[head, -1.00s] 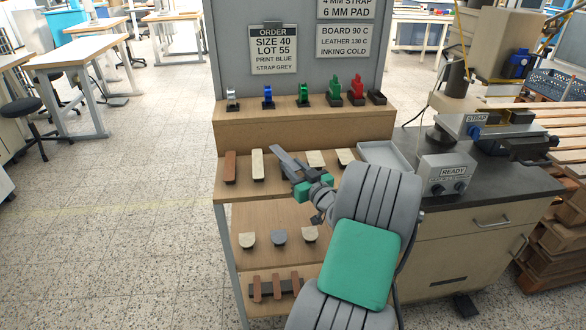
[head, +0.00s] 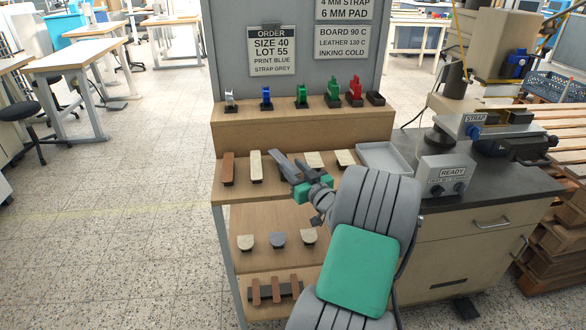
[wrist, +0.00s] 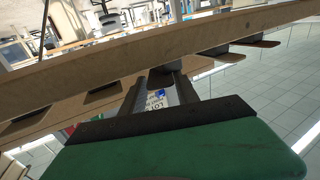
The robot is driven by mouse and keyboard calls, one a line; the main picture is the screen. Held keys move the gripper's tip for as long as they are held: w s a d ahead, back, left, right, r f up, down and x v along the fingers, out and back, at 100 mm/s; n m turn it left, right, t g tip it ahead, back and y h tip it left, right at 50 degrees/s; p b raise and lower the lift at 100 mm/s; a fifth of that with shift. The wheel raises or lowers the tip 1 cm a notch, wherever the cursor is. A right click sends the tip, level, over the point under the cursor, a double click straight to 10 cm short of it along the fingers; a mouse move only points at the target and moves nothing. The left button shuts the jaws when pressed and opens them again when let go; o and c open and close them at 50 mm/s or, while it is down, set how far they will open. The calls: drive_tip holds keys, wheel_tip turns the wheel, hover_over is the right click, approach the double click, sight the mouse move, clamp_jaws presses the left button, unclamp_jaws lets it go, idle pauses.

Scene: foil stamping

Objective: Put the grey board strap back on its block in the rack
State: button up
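The grey board strap (head: 281,164) is a long flat piece at the third place in the strap row, slanted up and left from my gripper. My gripper (head: 298,172) reaches in from the right at the shelf's front edge and appears shut on the strap. The rack (head: 222,188) holds the row.
A brown strap (head: 228,168) and a cream strap (head: 256,166) lie left of my gripper; two pale straps (head: 314,159) lie right, close by. A grey tray (head: 383,160) is further right. Colored stamps (head: 302,97) stand on the step above. Pads (head: 278,239) lie below.

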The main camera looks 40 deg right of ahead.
drive_tip(key=shift+a+f, duration=0.35)
drive_tip(key=shift+f, duration=0.5)
drive_tip(key=shift+r+p, duration=0.3)
drive_tip(key=shift+p, duration=0.2)
drive_tip(key=shift+r+p, duration=0.6)
drive_tip(key=shift+p, duration=0.25)
drive_tip(key=shift+s+a+f+b, duration=0.1)
drive_tip(key=shift+s+f+b, duration=0.25)
drive_tip(key=shift+s, duration=0.1)
drive_tip(key=shift+s+f+b, duration=0.2)
drive_tip(key=shift+s+b, duration=0.15)
drive_tip(key=shift+s, duration=0.1)
drive_tip(key=r+b+v, duration=0.1)
drive_tip(key=v, duration=0.9)
drive_tip(key=w+a+f+n+g+y, duration=0.2)
drive_tip(key=a+g, duration=0.1)
drive_tip(key=a, duration=0.4)
drive_tip(key=w+a+f+n+g+y, duration=0.1)
drive_tip(key=w+a+f+g+y, duration=0.15)
drive_tip(key=a, duration=0.55)
drive_tip(key=w+a+f+n+g+y, duration=0.2)
drive_tip(key=w+a+f+y, duration=0.1)
drive_tip(key=a, duration=0.4)
drive_tip(key=s+a+m+g+h, duration=0.2)
drive_tip(key=s+a+g, duration=0.6)
drive_tip(key=s+a, duration=0.4)
drive_tip(key=s+h, duration=0.1)
drive_tip(key=s, duration=0.2)
drive_tip(key=shift+a+h, duration=0.25)
drive_tip(key=shift+h, duration=0.1)
